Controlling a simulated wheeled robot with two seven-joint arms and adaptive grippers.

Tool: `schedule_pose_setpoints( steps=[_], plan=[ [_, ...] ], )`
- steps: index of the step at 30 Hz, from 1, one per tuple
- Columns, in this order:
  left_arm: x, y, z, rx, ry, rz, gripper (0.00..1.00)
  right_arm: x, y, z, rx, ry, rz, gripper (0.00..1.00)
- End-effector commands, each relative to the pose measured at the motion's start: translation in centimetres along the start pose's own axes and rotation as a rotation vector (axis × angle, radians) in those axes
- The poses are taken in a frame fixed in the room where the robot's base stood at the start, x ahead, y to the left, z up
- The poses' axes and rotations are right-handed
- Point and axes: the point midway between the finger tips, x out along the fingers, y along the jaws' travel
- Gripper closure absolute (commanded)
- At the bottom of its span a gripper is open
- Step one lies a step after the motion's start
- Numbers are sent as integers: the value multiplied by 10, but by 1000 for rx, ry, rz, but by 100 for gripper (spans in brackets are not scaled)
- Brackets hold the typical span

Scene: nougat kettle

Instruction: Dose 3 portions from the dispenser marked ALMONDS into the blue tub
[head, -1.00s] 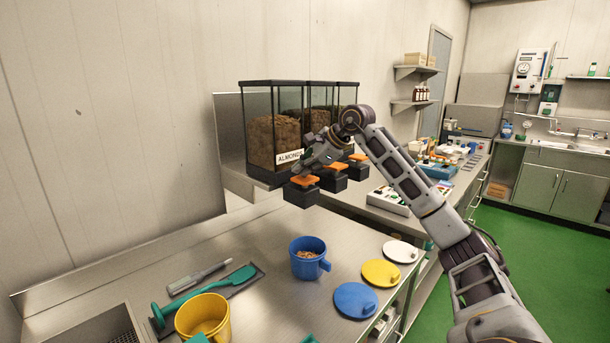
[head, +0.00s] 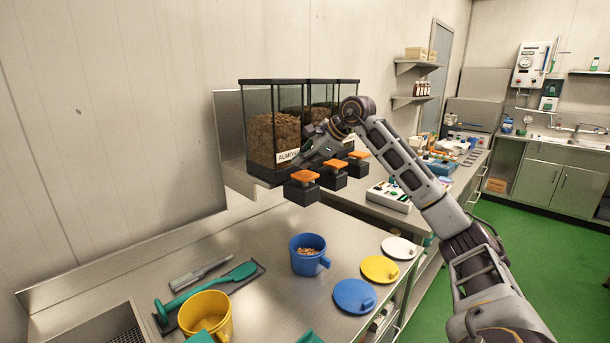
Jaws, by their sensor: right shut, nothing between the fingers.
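The ALMONDS dispenser (head: 262,125) is the nearest of three clear bins on the wall, filled with brown pieces. Its label (head: 287,156) is partly hidden by my right gripper. Its orange-topped outlet (head: 304,177) sticks out at the front. My right gripper (head: 303,165) is shut and empty, just above and behind this orange top; I cannot tell whether it touches anything. The blue tub (head: 308,262) stands upright on the steel counter, below and in front of the outlet, with some tan pieces inside. My left gripper is not in view.
Two more dispensers with orange tops (head: 334,164) stand close behind. Blue (head: 353,296), yellow (head: 379,269) and white (head: 398,247) lids lie right of the tub.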

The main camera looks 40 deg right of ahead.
Motion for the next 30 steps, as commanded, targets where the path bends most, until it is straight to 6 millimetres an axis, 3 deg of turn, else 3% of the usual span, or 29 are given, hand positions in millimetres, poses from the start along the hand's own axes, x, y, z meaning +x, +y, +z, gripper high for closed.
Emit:
schedule_pose_setpoints(
  steps=[21, 30],
  plan=[
    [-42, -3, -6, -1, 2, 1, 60, -32, -23, 23, 0, 0, -1, 100],
    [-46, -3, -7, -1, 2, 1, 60, -34, -25, 25, 0, 0, 0, 100]
  ],
)
